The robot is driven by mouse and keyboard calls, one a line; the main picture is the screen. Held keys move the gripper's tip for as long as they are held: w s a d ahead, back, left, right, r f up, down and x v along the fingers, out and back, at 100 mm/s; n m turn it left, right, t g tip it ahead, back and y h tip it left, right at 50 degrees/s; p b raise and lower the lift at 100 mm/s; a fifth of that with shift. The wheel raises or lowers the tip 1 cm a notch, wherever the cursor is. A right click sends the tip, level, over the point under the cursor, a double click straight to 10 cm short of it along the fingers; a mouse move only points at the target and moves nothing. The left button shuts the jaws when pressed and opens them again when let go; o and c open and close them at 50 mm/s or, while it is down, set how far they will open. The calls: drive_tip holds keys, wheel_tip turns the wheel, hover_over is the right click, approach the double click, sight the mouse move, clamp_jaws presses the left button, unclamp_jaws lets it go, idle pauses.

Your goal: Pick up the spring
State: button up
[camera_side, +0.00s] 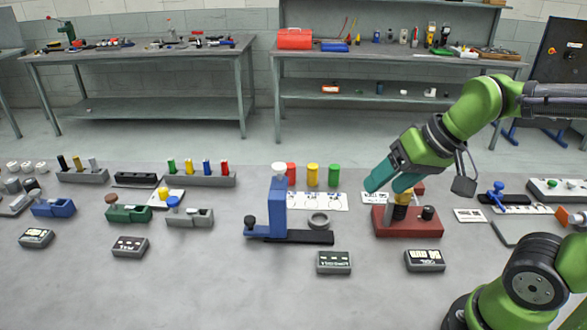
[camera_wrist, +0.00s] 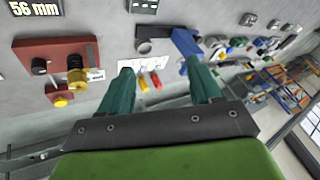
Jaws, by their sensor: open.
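I cannot clearly make out a coiled spring in either view. A red fixture (camera_side: 408,229) stands right of centre on the bench, with a dark and yellow cylinder (camera_side: 400,206) on it. In the wrist view the red fixture (camera_wrist: 62,49) is at the upper left, with a brass-coloured round part (camera_wrist: 77,70) at its edge. Whether either part is the spring is too small to tell. My gripper (camera_side: 387,184) is above and behind the red fixture in the side view, its teal fingers tilted down. In the wrist view my gripper (camera_wrist: 160,67) is open, with nothing between its fingers.
A blue press (camera_side: 279,210) on a black base, with a grey ring (camera_side: 319,219), stands left of the red fixture. A white card (camera_side: 318,201) with coloured cylinders lies behind it. A display box (camera_side: 424,261) sits in front. Bare bench lies at the front left.

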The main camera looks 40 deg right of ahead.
drive_tip(key=w+d+f+m+g, duration=0.15)
drive_tip(key=w+d, duration=0.25)
drive_tip(key=w, duration=0.5)
drive_tip(key=h, duration=0.4)
approach(336, 169)
drive_tip(key=shift+m+g, duration=0.25)
drive_tip(key=shift+g, duration=0.1)
drive_tip(key=x, duration=0.6)
drive_tip(key=shift+w+a, duration=0.1)
drive_tip(key=shift+w, duration=0.35)
drive_tip(key=shift+d+x, duration=0.1)
drive_tip(key=shift+x, duration=1.4)
drive_tip(key=shift+d+x, duration=0.15)
drive_tip(key=shift+x, duration=1.3)
drive_tip(key=shift+c, duration=0.3)
drive_tip(key=c, duration=1)
